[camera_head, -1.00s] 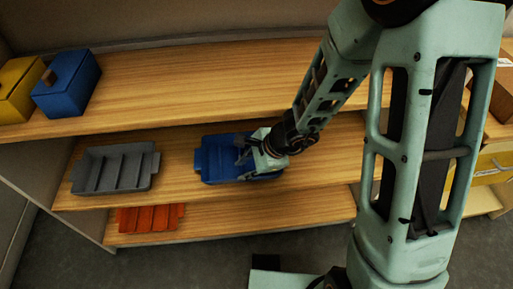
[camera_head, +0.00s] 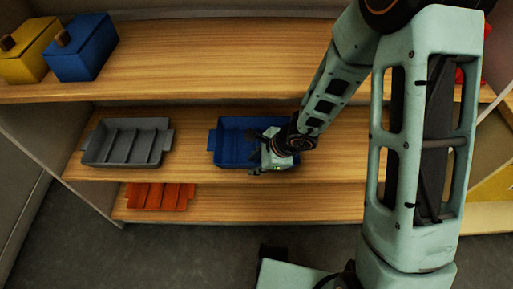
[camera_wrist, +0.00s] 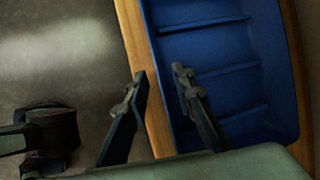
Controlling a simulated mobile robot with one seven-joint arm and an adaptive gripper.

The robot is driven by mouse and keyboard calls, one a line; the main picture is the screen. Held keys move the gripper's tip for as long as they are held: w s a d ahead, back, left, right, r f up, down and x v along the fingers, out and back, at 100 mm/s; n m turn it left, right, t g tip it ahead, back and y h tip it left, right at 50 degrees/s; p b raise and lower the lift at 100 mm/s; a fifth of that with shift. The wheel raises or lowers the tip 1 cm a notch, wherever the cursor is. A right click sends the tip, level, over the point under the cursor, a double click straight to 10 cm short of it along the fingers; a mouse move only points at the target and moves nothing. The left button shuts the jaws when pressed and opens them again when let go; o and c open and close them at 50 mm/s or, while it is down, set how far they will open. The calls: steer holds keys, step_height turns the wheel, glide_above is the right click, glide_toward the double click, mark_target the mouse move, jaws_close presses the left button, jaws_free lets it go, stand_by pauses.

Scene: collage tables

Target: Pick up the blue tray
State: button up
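The blue tray (camera_head: 230,150) lies on the middle wooden shelf, right of a grey tray. In the head view my gripper (camera_head: 262,150) is over its front right part and hides some of it. In the wrist view the blue tray (camera_wrist: 222,60) shows its ribbed inside. My gripper (camera_wrist: 160,78) is open there. One finger appears over the shelf's front edge and the other over the tray's inside, with the tray's near wall between them in the picture. Nothing is held. I cannot tell how far the fingertips are above the rim.
The grey tray (camera_head: 127,143) stands left on the same shelf. An orange tray (camera_head: 160,196) is on the shelf below. A blue box (camera_head: 80,50) and a yellow box (camera_head: 28,55) stand on the upper shelf, whose edge runs above and behind my gripper.

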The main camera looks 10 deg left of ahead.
steer(key=shift+x, duration=0.8)
steer(key=shift+w, duration=0.1)
steer(key=shift+c, duration=0.6)
jaws_close()
steer(key=shift+r, duration=0.15)
